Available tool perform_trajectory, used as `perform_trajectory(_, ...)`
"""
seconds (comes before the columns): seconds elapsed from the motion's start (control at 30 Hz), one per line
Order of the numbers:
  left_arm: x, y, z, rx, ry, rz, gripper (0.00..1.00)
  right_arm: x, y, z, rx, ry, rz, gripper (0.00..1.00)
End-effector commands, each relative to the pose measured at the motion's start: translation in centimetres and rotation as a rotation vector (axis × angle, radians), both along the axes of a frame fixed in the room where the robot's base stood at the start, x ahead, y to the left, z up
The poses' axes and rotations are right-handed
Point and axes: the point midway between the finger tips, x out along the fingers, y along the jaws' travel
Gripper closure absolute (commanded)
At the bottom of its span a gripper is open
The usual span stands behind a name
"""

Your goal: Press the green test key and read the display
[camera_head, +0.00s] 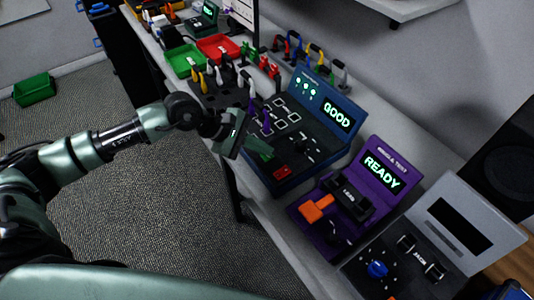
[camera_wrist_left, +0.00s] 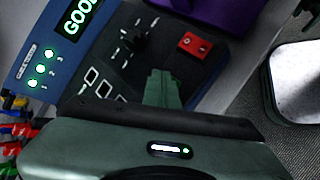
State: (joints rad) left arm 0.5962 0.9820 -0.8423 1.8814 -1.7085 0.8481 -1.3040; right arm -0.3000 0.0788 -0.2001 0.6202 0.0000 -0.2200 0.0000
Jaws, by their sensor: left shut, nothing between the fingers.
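The blue tester (camera_head: 310,145) stands on the bench in the middle of the head view. Its display (camera_head: 338,113) reads GOOD, and the same display (camera_wrist_left: 79,15) is partly cut off in the left wrist view. Green lights (camera_wrist_left: 41,69) glow beside it. My left gripper (camera_head: 262,150) is shut and empty, its green fingers low over the tester's front panel. In the left wrist view the fingertips (camera_wrist_left: 163,80) point at the panel, near a red block (camera_wrist_left: 195,45). I cannot make out a separate green key; the fingers may hide it. Contact cannot be told. My right gripper is out of view.
A purple tester (camera_head: 345,195) showing READY and a grey tester (camera_head: 450,235) with a dark display stand to the right. Red (camera_head: 218,47) and green (camera_head: 186,60) trays and several coloured cable plugs lie farther back. Floor is clear in front of the bench.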

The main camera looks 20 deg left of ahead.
Motion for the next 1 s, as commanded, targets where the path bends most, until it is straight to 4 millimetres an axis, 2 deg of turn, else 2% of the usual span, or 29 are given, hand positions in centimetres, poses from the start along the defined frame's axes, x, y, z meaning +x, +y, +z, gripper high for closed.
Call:
perform_trajectory(0.17,0.0,0.0,0.0,0.002,0.001,-0.001,1.0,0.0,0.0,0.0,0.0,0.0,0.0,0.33)
perform_trajectory(0.5,0.0,0.0,1.5,0.001,0.001,0.0,1.0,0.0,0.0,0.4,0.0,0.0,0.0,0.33)
perform_trajectory(0.83,0.0,0.0,1.6,0.001,0.001,0.0,1.0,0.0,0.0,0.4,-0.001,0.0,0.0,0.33)
perform_trajectory(1.0,0.0,0.0,2.8,0.0,-0.001,-0.001,1.0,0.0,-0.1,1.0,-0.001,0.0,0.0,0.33)
